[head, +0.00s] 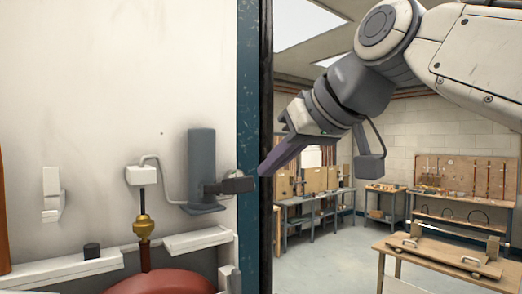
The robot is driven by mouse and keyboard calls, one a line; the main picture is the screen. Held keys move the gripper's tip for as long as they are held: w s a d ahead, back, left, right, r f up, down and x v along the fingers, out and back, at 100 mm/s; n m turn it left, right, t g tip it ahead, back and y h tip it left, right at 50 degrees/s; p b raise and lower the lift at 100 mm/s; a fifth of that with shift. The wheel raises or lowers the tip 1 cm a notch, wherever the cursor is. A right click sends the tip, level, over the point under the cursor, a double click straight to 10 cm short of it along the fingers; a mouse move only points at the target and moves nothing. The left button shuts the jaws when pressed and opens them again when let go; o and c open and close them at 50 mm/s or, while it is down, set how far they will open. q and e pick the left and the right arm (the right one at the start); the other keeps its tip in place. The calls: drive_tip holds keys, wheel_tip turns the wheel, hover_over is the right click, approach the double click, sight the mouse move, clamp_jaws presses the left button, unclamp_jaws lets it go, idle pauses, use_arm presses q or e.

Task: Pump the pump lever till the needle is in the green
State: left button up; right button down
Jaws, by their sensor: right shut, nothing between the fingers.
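A blue-grey upright block (201,158) on a flat base is fixed to the white wall at the left and looks like the pump body. A short dark lever (234,186) sticks out from its lower right side, roughly level. My right gripper (262,173) reaches in from the upper right. Its fingers are shut and empty, with the tips beside the lever's outer end; I cannot tell if they touch it. No gauge face or needle can be made out. My left gripper is not in view.
A thin grey pipe (169,190) joins the pump to a white box (141,175) above a brass fitting (144,226) and a red tank (165,282). A dark blue post (248,90) edges the wall. Workbenches (440,258) stand at the right behind open floor.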

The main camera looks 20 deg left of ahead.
wheel_tip(320, 180, up, 8)
drive_tip(key=s+t+y, duration=0.1)
drive_tip(key=shift+d+f+n+p, duration=0.2)
drive_tip(key=shift+n+p, duration=0.1)
drive_tip(key=shift+n, duration=0.1)
drive_tip(key=shift+a, duration=0.1)
drive_tip(key=p, duration=0.2)
hover_over(245, 178)
drive_tip(key=a, duration=0.1)
drive_tip(key=f, duration=0.4)
drive_tip(key=shift+w+f, duration=0.3)
drive_tip(key=shift+w, duration=0.05)
drive_tip(key=shift+s+d+f, duration=0.15)
drive_tip(key=shift+d+f, duration=0.05)
drive_tip(key=shift+f, duration=0.3)
drive_tip(key=shift+s+d+f, duration=0.15)
drive_tip(key=shift+f, duration=1.1)
drive_tip(key=shift+d, duration=0.15)
drive_tip(key=shift+f, duration=0.1)
